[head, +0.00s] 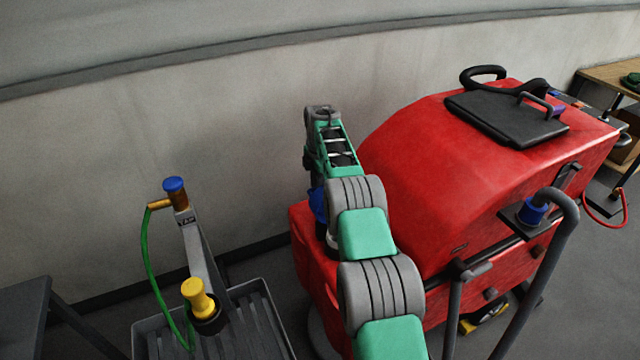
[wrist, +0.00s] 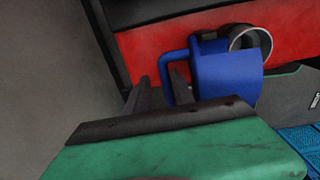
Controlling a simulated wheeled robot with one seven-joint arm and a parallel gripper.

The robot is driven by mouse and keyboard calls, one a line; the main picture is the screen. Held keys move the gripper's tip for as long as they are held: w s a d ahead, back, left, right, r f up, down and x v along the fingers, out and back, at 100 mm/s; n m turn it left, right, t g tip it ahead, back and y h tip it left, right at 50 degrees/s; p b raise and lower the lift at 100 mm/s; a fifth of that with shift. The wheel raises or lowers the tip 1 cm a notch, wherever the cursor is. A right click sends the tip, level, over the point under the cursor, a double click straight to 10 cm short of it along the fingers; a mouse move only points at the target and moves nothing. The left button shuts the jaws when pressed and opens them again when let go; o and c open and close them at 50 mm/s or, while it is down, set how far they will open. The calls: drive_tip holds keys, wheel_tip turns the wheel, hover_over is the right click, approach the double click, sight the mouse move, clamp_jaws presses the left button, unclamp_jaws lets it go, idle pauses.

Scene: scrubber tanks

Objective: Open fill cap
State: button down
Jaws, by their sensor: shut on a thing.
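The blue fill cap (wrist: 228,78) with its loop handle (wrist: 163,62) is in the middle of the wrist view. My gripper (wrist: 160,84) is at the handle, with one dark finger on each side, shut on it. A round grey filler neck (wrist: 252,42) shows behind the cap at its upper right, with part of its dark mouth visible. The cap hides the rest of the neck. In the head view, a little of the blue cap (head: 318,205) shows left of my arm on the red scrubber (head: 400,180). My arm hides my fingers there.
A grey tap post with a blue top (head: 174,186) and a green hose (head: 146,250) stands left of the scrubber, over a dark grated tray (head: 265,325). The wall is close behind. A grey bent pipe (head: 565,230) stands at right.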

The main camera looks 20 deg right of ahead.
drive_tip(key=shift+w+a+r+t, duration=0.2)
drive_tip(key=shift+w+r+t, duration=0.1)
drive_tip(key=shift+w+r, duration=0.3)
drive_tip(key=c, duration=1.5)
unclamp_jaws()
drive_tip(key=shift+w+f, duration=0.15)
drive_tip(key=shift+w, duration=0.1)
drive_tip(key=shift+d, duration=0.1)
drive_tip(key=r, duration=0.5)
drive_tip(key=s+r, duration=0.1)
drive_tip(key=r, duration=0.1)
drive_tip(key=shift+r, duration=0.2)
